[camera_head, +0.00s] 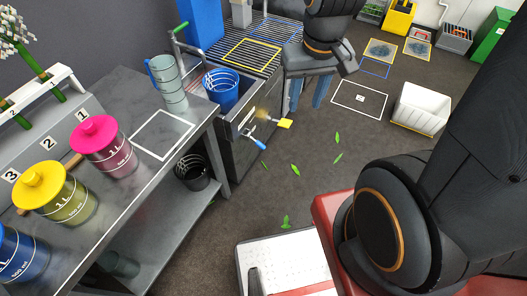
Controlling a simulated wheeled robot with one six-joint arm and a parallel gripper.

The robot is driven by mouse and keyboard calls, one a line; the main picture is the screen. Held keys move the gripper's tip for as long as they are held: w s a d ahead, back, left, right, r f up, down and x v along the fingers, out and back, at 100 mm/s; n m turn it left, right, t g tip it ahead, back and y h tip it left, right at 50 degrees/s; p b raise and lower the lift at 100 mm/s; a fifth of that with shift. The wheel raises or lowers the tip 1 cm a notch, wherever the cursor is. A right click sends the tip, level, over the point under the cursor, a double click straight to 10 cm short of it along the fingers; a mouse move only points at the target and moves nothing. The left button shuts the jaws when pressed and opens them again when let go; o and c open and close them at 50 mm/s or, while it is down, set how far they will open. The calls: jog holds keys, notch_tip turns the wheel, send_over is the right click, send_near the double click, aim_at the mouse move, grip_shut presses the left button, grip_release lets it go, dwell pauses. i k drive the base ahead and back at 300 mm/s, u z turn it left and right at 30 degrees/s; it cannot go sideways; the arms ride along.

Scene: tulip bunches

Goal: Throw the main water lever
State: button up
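On the front of the sink unit (236,165) is a lever with a yellow paddle end (285,123) sticking out to the right. Just below and left of it is a second small lever with a blue handle (260,144). No label tells me which is the main water lever. My gripper (307,105) hangs at the top middle, fingers pointing down. A gap shows between its two blue-grey fingers, so it is open and empty. In the picture the fingertips are just above and right of the yellow paddle, apart from it; I cannot tell the depth.
A blue bucket (222,88) stands in the sink beside a tap (179,38). A grey jug (167,83) and coloured lidded jars, including a pink-lidded one (104,150), stand on the bench (180,113). Leaves lie on the open floor. A white crate (420,109) stands at right.

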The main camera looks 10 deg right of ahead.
aim_at(258, 143)
jog(key=k, duration=0.45)
jog(key=z, duration=1.3)
jog(key=i, duration=0.6)
jog(key=u, duration=0.7)
